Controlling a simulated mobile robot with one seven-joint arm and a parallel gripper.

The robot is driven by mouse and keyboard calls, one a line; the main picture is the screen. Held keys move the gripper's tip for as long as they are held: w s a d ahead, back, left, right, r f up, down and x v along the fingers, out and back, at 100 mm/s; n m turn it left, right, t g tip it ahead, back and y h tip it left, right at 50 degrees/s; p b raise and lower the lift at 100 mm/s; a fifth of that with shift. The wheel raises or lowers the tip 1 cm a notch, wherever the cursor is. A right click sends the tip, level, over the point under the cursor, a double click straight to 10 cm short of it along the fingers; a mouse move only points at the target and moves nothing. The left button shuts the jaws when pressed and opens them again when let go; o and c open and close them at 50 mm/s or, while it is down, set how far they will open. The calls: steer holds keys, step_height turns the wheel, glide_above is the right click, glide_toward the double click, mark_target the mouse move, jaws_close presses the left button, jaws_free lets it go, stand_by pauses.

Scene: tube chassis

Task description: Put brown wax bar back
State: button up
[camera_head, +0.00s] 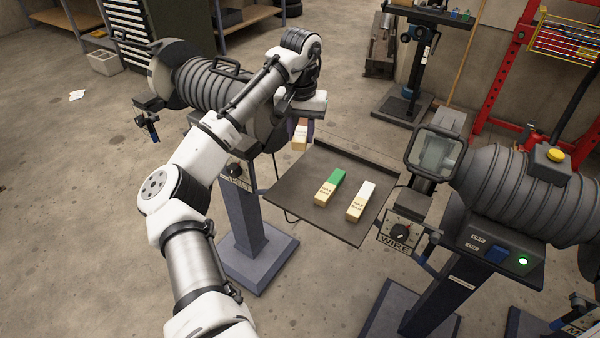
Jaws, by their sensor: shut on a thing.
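My gripper (301,121) is shut on a wax bar (299,141). The bar hangs below the fingers with its pale tan wrapped end down, and its upper part is mostly hidden between the fingers, so its brown colour is hard to confirm. The gripper holds it beside the left back corner of a dark tray (289,196). On the tray lie a green wax bar (338,177) and a white wax bar (366,188), each with a pale labelled wrapper, side by side and apart. The left part of the tray is bare.
A grey machine (193,78) on a pedestal stands behind my arm at the left of the tray. Another machine (500,185) with a lit green light and a yellow button stands to the right. The tray has a raised back edge (358,158).

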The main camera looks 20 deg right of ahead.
mark_target(300, 133)
step_height(300, 133, down, 15)
steer(key=p, duration=0.3)
steer(key=shift+f, duration=0.15)
steer(key=o, duration=1)
steer(key=shift+c, duration=0.2)
step_height(300, 133, up, 12)
steer(key=b, duration=0.3)
